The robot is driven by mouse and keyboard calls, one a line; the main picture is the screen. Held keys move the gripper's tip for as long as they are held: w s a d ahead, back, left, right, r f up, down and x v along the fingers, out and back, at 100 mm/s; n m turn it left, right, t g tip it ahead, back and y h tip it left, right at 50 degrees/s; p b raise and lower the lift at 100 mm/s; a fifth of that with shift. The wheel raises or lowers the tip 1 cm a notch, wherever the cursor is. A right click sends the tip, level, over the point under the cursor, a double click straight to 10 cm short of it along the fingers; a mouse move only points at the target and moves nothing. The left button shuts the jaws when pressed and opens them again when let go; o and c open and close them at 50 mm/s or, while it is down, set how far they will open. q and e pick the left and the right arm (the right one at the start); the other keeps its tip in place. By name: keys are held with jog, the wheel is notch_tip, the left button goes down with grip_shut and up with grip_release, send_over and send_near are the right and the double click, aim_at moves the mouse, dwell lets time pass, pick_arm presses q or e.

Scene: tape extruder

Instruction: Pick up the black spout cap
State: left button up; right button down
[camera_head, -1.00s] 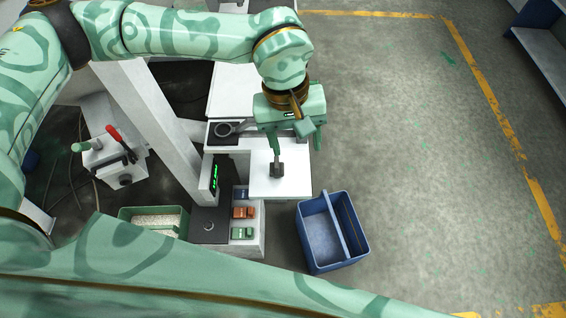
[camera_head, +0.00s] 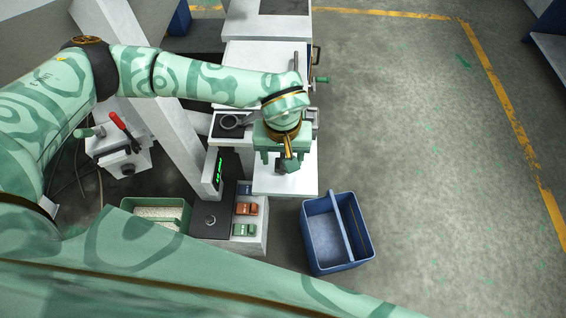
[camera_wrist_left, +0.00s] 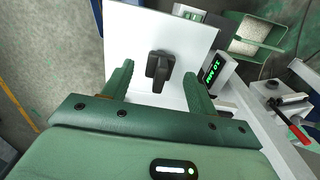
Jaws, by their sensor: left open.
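The black spout cap (camera_wrist_left: 158,70) stands on a white plate (camera_wrist_left: 120,30) in the left wrist view. It has a dark upright body with a bar-like part across it. In the head view the cap (camera_head: 290,166) is partly hidden by my left gripper (camera_head: 283,160). My left gripper (camera_wrist_left: 159,76) is open. In the wrist view its two green fingers appear on either side of the cap, with a gap on both sides. I cannot tell how far above the plate the fingertips are. My right gripper is not in view.
A blue bin (camera_head: 337,235) stands right of the plate. A green tray (camera_head: 157,212) holds pale pellets. A red-handled device (camera_head: 122,150) stands farther left. Open floor lies right.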

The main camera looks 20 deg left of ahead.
pick_arm(q)
notch_tip(320, 180, down, 2)
jog(key=shift+w+f, duration=0.1)
jog(key=c, duration=1.1)
jog(key=shift+o, duration=0.2)
